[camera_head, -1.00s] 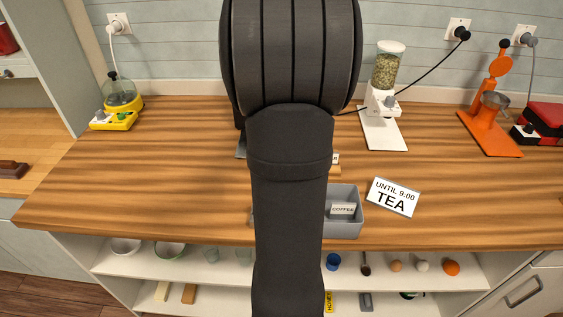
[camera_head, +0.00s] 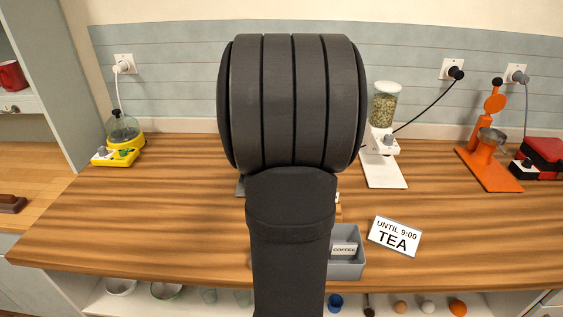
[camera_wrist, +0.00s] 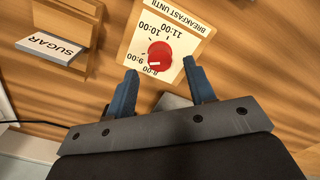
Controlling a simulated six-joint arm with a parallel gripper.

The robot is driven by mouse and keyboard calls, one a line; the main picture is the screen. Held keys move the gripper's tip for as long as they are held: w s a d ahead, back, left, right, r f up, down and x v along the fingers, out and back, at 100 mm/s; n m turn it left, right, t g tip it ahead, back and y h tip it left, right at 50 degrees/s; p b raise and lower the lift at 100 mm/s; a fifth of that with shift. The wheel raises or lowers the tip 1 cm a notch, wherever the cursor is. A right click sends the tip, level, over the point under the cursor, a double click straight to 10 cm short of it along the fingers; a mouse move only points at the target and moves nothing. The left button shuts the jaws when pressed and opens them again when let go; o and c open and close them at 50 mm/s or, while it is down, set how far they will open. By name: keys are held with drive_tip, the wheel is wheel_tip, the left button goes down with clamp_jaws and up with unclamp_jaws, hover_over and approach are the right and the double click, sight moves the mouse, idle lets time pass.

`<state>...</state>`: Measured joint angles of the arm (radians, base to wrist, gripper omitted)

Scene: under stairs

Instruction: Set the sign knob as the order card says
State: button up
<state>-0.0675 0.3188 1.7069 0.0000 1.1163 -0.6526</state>
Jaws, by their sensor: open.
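The order card (camera_head: 394,236) lies on the counter in the head view and reads "UNTIL 9:00 TEA". In the wrist view the sign (camera_wrist: 177,30) is a cream plate printed "BREAKFAST UNTIL" with times from 8:00 to 11:00 around a red knob (camera_wrist: 160,53). A pale mark on the knob's lower edge lies near the 8:00 and 9:00 side; its exact setting is unclear. My gripper (camera_wrist: 160,67) is open, with its two blue fingers apart just below the knob in the picture. Contact cannot be told. In the head view my arm hides the sign and gripper.
A SUGAR card (camera_wrist: 51,47) sits in a wooden holder left of the sign. A grey bin (camera_head: 347,271) holds a COFFEE card (camera_head: 344,250). A grain dispenser (camera_head: 384,140), orange press (camera_head: 490,165) and yellow juicer (camera_head: 122,140) stand along the back.

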wheel_tip(320, 180, up, 14)
drive_tip(key=shift+r, duration=0.15)
idle(0.4)
wheel_tip(320, 180, down, 18)
drive_tip(key=shift+r, duration=0.25)
idle(0.3)
